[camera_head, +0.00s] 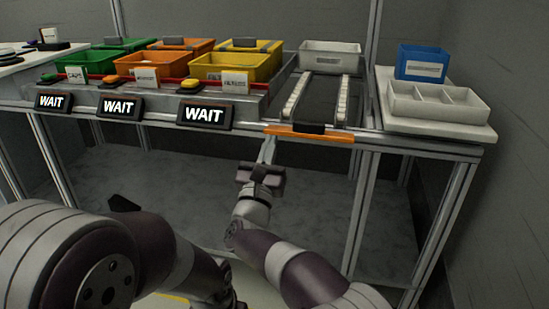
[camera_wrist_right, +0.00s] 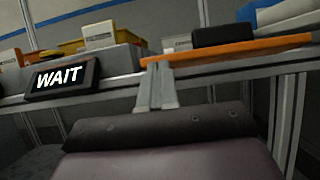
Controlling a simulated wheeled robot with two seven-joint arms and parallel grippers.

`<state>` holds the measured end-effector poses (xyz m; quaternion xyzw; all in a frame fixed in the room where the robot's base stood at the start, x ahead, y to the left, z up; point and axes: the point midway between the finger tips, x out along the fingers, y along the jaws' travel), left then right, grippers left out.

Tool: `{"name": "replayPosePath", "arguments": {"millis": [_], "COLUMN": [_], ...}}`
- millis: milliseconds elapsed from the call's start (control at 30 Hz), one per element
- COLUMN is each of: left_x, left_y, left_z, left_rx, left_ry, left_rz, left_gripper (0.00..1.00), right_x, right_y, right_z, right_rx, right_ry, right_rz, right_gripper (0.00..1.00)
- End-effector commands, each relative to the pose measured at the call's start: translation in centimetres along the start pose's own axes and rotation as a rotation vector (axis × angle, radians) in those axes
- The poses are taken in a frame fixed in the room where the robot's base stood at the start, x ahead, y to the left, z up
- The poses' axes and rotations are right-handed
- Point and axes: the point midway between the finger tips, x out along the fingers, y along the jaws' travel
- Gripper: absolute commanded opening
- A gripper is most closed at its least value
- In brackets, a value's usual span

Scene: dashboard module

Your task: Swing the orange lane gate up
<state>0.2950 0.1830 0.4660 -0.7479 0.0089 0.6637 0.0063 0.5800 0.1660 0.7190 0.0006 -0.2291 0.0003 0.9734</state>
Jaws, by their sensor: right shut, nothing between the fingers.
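The orange lane gate (camera_head: 285,130) is a flat bar lying level across the near end of the roller lane (camera_head: 318,97), with a black block at its middle. The gate also shows in the right wrist view (camera_wrist_right: 245,48). My right gripper (camera_head: 268,148) is shut and empty, its fingers pointing up just under the gate's left end. In the right wrist view the fingertips (camera_wrist_right: 157,80) are close below that end; I cannot tell whether they touch it. My left arm shows at lower left in the head view, but its gripper is not clearly seen.
Left of the lane stand green, orange and yellow bins (camera_head: 237,68) with WAIT signs (camera_head: 205,115) on the front edge. A white bin (camera_head: 330,56) is at the lane's far end. A blue bin (camera_head: 421,62) and a white divided tray (camera_head: 437,104) stand at right. Below the gate is open space.

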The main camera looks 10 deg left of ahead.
Motion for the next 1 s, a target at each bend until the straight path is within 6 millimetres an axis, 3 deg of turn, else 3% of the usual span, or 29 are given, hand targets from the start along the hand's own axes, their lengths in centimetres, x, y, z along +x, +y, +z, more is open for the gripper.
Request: {"name": "replayPosePath", "arguments": {"millis": [33,367,600,800,1000], "left_x": [-1.5,-8.1,-15.3,-22.1,-26.6], "left_y": [0.0,0.0,0.0,0.1,0.1], "left_z": [-0.2,-1.0,-1.8,-2.6,-3.2], "left_rx": [0.0,0.0,0.0,0.0,0.0], "left_ry": [0.0,0.0,0.0,0.0,0.0], "left_rz": [0.0,0.0,0.0,0.0,0.0], "left_gripper": [0.89,0.89,0.89,0.89,0.89], "right_x": [0.7,2.4,4.1,5.5,6.5], "right_y": [0.0,0.0,0.0,0.0,0.0], "right_z": [1.3,3.7,5.2,5.9,5.7], "right_rx": [0.003,0.001,-0.001,-0.001,-0.001], "right_ry": [0.042,0.356,0.586,0.775,0.946], "right_rz": [-0.001,0.001,-0.001,-0.002,-0.001], "right_gripper": [0.0,0.0,0.0,0.0,0.0]}}
